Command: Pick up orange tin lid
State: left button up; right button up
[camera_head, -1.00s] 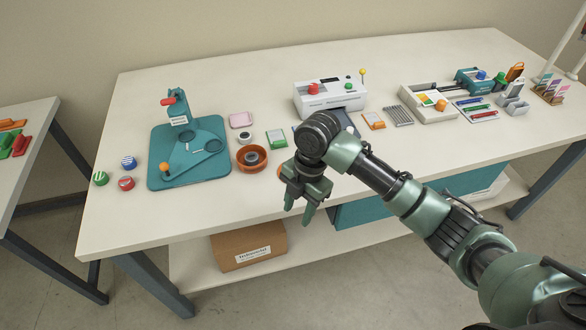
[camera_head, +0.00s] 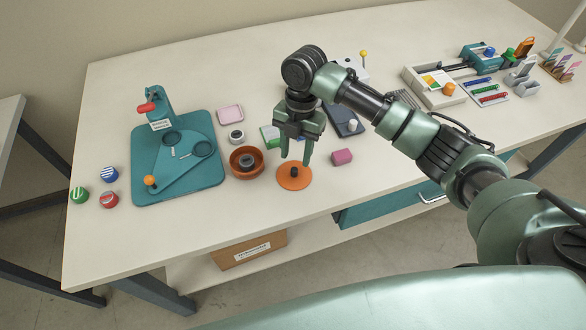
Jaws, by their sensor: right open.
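Whether the fingertips touch the lid cannot be told. The lid's back edge is partly hidden by the fingers. My left gripper does not show.
An open orange round tin (camera_head: 234,168) stands just left of the lid. A green-labelled item (camera_head: 268,134) sits behind the gripper. A teal press (camera_head: 200,185) stands at the left. The table in front of the lid is clear.

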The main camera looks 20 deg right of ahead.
aim_at(294, 169)
jog(key=shift+s+a+f+p, duration=0.1)
jog(key=shift+s+f+p, duration=0.15)
jog(key=shift+f, duration=0.3)
jog(key=shift+s+f+p, duration=0.15)
jog(key=shift+f+p, duration=0.2)
jog(key=shift+f, duration=0.15)
notch_tip(294, 169, down, 2)
jog(key=shift+a+f, duration=0.15)
jog(key=shift+f, duration=0.05)
jog(key=shift+w+f, duration=0.1)
jog(key=shift+f, duration=0.15)
grip_shut()
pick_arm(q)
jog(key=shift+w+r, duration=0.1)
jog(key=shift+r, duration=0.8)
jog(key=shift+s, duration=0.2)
pick_arm(e)
jog(key=shift+r, duration=0.15)
